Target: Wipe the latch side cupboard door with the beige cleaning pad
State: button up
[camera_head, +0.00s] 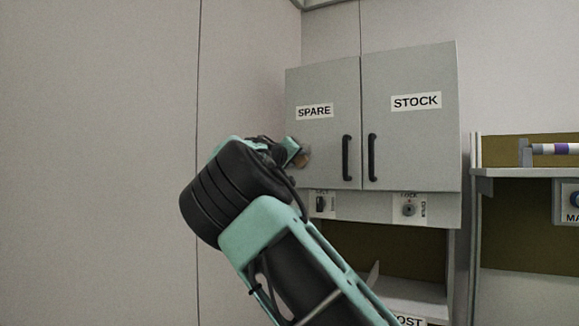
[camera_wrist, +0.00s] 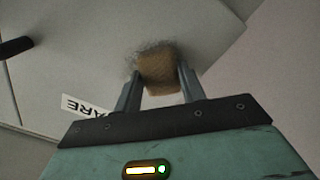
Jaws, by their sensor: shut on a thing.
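The grey wall cupboard has a left door (camera_head: 318,83) marked SPARE and a right door (camera_head: 425,145) marked STOCK. My gripper (camera_wrist: 160,86) is shut on the beige cleaning pad (camera_wrist: 160,72), which sits between its fingertips. The pad is at the lower left part of the SPARE door, seeming to touch it. A dark smudge (camera_wrist: 150,48) shows on the door around the pad. In the head view my arm hides part of the door's lower left edge. The small label under the SPARE door is too small to read surely.
Black upright handles stand on the SPARE door (camera_head: 347,158) and the STOCK door (camera_head: 372,157), near the middle seam. A switch (camera_head: 320,203) and a round lock (camera_head: 408,209) sit on the panel below. A shelf (camera_head: 525,172) stands at right.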

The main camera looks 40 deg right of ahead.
aim_at(312, 157)
jog(key=shift+s+d, duration=0.1)
jog(key=shift+s, duration=0.3)
jog(key=shift+s+f+b, duration=0.1)
jog(key=shift+b, duration=0.25)
jog(key=shift+s+d+f+b, duration=0.1)
jog(key=shift+s+d+b, duration=0.1)
jog(key=shift+s+b, duration=0.3)
jog(key=shift+s+d+f+b, duration=0.1)
jog(key=shift+s+d+b, duration=0.1)
jog(key=shift+s+b, duration=0.3)
jog(key=shift+s+d+r+b, duration=0.2)
jog(key=shift+s+d+b, duration=0.15)
jog(key=shift+s+b, duration=0.45)
